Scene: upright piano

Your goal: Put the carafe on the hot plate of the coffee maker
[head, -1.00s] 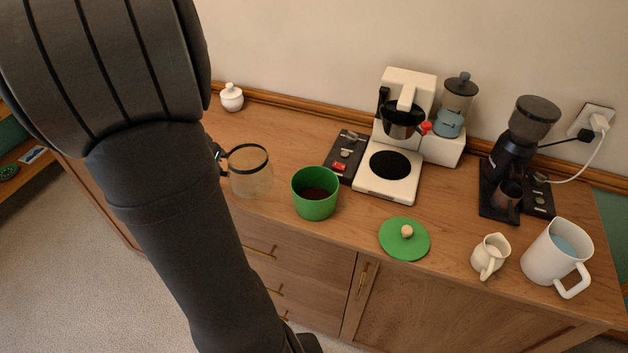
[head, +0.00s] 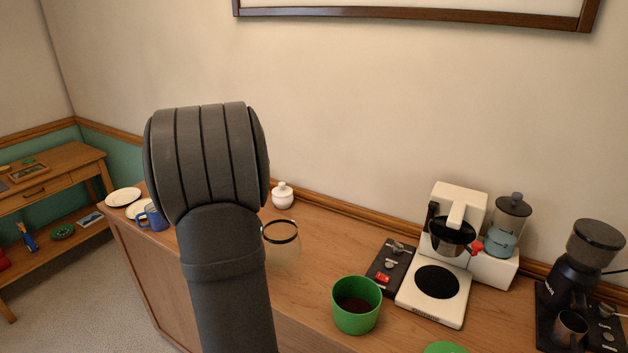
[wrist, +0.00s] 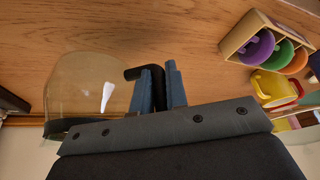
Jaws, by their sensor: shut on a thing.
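The glass carafe (head: 283,256) with a black rim band is over the left part of the wooden cabinet top in the head view; my arm hides part of it. In the wrist view the carafe (wrist: 90,88) is at the left, and my gripper (wrist: 159,78) has its blue fingers shut on its black handle. The head view does not show my fingers. The cream coffee maker (head: 470,203) stands to the right of the carafe. Its round black hot plate (head: 437,282) is bare, below a dark filter basket (head: 452,236). I cannot tell the carafe's height above the wood.
A green pot (head: 357,315) with dark contents and a black scale-like panel (head: 383,277) stand between carafe and coffee maker. A white lidded jar (head: 282,195) is behind the carafe. A grinder (head: 590,255) is at the far right. A wooden rack (wrist: 240,35) with coloured cups shows in the wrist view.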

